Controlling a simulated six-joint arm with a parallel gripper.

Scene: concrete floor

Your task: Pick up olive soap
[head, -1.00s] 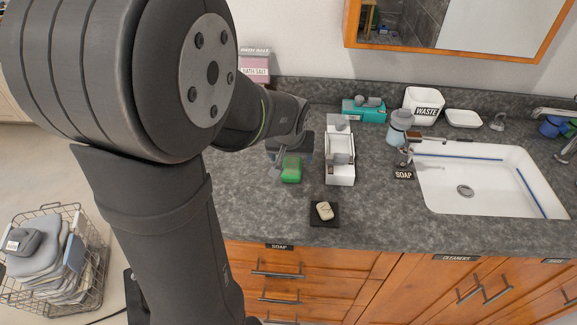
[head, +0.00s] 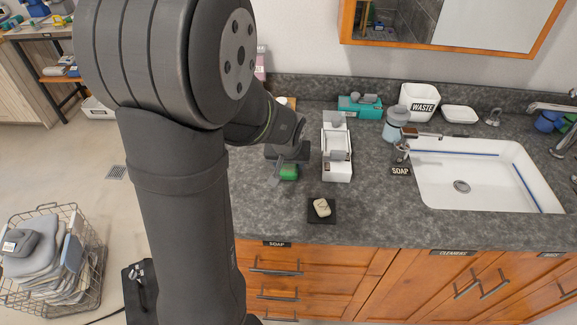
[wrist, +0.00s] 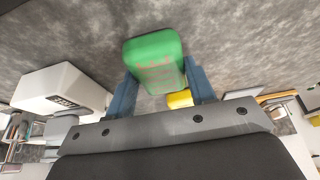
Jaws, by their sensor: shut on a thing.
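A green soap bar (wrist: 155,62) with faint reddish print is between the two blue fingers of my gripper (wrist: 162,88) in the wrist view. The fingers are shut on its sides. In the head view the green bar (head: 289,172) shows just below my gripper (head: 288,160), at the counter, left of a white holder. My gripper hides its upper part there. I cannot tell whether the bar still touches the counter. A pale beige soap (head: 322,208) lies apart on a dark square dish (head: 314,218) near the counter's front edge.
The white holder (head: 338,172) stands close to the right of my gripper. A teal box (head: 362,110), a waste bin (head: 419,101), a soap dispenser (head: 394,128) and the sink (head: 480,195) are farther right. A yellow object (wrist: 180,99) shows behind the green bar.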

